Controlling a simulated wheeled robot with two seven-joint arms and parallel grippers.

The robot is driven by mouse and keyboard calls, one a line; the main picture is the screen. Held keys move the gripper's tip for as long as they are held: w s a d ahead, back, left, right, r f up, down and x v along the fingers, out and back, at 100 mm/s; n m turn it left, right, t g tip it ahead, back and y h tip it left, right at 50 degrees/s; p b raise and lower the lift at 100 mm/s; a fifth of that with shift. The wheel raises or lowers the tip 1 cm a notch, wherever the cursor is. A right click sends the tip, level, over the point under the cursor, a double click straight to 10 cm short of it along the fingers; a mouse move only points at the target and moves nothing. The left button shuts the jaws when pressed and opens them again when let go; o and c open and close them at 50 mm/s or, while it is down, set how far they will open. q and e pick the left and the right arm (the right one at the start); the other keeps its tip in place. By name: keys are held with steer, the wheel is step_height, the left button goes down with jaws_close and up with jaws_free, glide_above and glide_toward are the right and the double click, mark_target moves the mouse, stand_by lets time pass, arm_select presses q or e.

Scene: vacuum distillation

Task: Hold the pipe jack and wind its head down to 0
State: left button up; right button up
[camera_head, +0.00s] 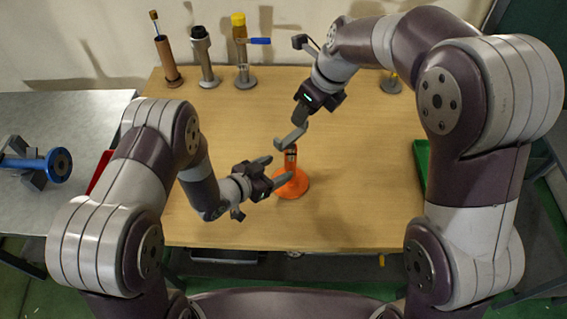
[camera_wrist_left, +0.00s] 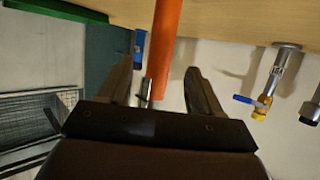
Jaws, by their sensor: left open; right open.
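The orange pipe jack (camera_head: 293,187) stands upright on its round base on the wooden table. Its upper end is partly hidden by my right gripper. In the left wrist view its orange column (camera_wrist_left: 166,35) reaches down between my fingers, with a small metal part (camera_wrist_left: 147,90) at its end. My left gripper (camera_head: 278,170) is open, low at the left of the jack, with a finger on either side of the column; I cannot tell whether they touch it. My right gripper (camera_head: 292,136) is open, right above the jack's head.
A green tray (camera_head: 421,160) lies at the right edge, a red one (camera_head: 98,172) at the left. A blue flanged pipe (camera_head: 58,165) lies further left.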

mark_target(286, 164)
arm_select(q)
steer(key=x, duration=0.6)
steer(key=shift+w+d+f, duration=0.2)
steer(key=shift+w+d, duration=0.05)
